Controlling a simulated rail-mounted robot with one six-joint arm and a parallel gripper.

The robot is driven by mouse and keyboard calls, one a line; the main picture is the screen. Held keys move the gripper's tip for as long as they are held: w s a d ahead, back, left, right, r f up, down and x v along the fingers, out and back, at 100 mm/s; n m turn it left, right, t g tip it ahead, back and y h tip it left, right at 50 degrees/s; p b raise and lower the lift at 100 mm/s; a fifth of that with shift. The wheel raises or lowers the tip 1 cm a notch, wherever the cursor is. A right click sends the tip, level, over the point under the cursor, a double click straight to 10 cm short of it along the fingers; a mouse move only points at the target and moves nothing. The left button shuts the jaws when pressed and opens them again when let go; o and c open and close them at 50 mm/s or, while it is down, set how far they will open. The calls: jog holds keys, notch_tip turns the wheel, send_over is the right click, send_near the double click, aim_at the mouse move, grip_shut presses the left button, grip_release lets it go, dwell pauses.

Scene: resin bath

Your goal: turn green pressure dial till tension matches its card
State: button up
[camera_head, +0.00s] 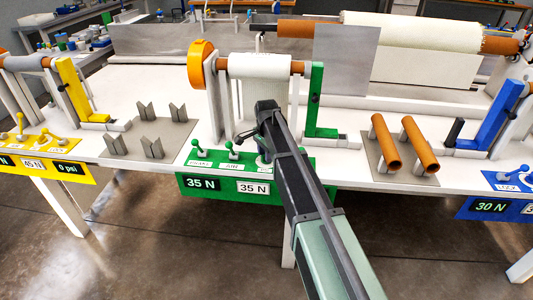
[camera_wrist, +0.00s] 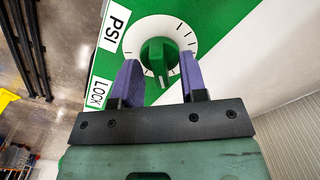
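The green pressure dial (camera_wrist: 157,55) has a raised grip and sits on a white ticked disc, beside labels reading PSI and LOCK in the wrist view. My gripper (camera_wrist: 158,62) has its two purple fingers apart, one on each side of the dial, with white disc showing between them. I cannot tell whether either fingertip touches the dial. In the head view, my arm covers the dial. On the green panel front (camera_head: 287,190), a dark display (camera_head: 200,184) reads 35 N and the white card (camera_head: 254,188) beside it reads 35 N.
Green levers (camera_head: 231,148) stand left of my gripper, and a green upright (camera_head: 316,95) stands behind it to the right. A roller with white material (camera_head: 262,68) is behind. Orange tubes (camera_head: 419,143) lie on a grey rack to the right. Yellow and blue stations flank the green one.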

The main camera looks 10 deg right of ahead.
notch_tip(320, 180, up, 11)
jog(key=p, duration=1)
jog(key=shift+f, duration=0.15)
jog(key=s+r+n+p, duration=0.1)
jog(key=s+n, duration=1.2)
jog(key=s, duration=1.7)
jog(key=shift+r+n+p, duration=0.3)
jog(key=shift+r+p, duration=0.05)
jog(key=shift+p, duration=0.1)
dwell(2.5)
